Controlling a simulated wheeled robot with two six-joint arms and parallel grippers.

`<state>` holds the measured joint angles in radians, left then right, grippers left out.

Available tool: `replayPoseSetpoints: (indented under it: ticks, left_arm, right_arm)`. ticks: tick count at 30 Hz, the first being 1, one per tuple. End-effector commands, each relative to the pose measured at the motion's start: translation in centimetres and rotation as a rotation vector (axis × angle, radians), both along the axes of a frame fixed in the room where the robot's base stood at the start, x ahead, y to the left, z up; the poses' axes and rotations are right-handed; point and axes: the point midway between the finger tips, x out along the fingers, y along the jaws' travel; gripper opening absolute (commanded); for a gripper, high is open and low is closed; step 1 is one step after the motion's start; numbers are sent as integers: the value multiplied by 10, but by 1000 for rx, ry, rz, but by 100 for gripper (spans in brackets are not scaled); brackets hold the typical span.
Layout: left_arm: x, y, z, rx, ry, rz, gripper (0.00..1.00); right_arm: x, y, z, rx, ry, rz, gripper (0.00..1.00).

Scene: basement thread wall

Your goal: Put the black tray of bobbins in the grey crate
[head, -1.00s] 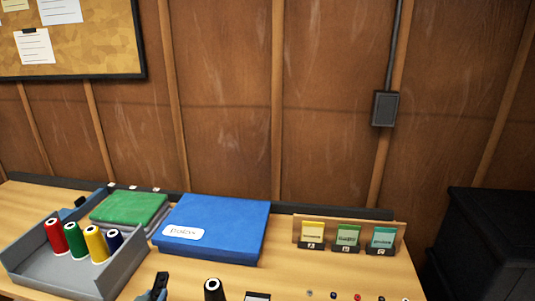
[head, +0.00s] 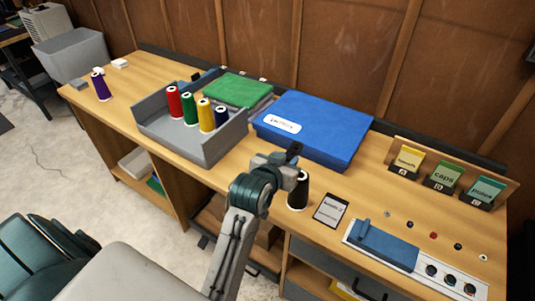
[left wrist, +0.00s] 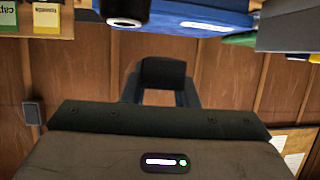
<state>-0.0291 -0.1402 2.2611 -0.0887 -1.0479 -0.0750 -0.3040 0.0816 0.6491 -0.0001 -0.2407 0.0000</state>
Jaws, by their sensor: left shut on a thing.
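My left gripper (head: 292,155) is over the bench, just above and left of the black spool (head: 298,190). It is shut on a small dark block (left wrist: 163,73), which shows between the fingertips in the left wrist view; whether it is the bobbin tray I cannot tell. An open grey crate-like bin (head: 70,58) stands at the far left end of the bench. A shallow grey box (head: 205,150) holds red, green, yellow and navy spools. I cannot make out a black tray of bobbins elsewhere. My right gripper is not in view.
A blue box (head: 315,125) and a green one (head: 238,90) lie behind the gripper. A card rack (head: 440,178), small round pieces and a blue-and-white panel (head: 385,245) are on the right. A purple spool (head: 101,88) stands at left.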

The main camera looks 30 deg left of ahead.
Motion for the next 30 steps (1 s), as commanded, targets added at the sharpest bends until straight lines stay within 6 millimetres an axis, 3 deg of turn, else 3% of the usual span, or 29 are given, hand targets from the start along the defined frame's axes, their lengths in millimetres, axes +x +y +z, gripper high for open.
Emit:
replayPoseSetpoints:
  ticks: [6, 12, 21, 30]
  left_arm:
    - [-17, 53, -40, 15, 7, 86, 5]
    - [-36, 102, -67, 14, 6, 140, 5]
    - [-64, 162, -91, 13, 6, 140, 5]
    - [-87, 205, -104, 12, 7, 58, 5]
  right_arm:
    - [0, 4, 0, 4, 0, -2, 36]
    - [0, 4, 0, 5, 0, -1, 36]
    - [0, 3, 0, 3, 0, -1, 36]
    - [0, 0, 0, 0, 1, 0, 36]
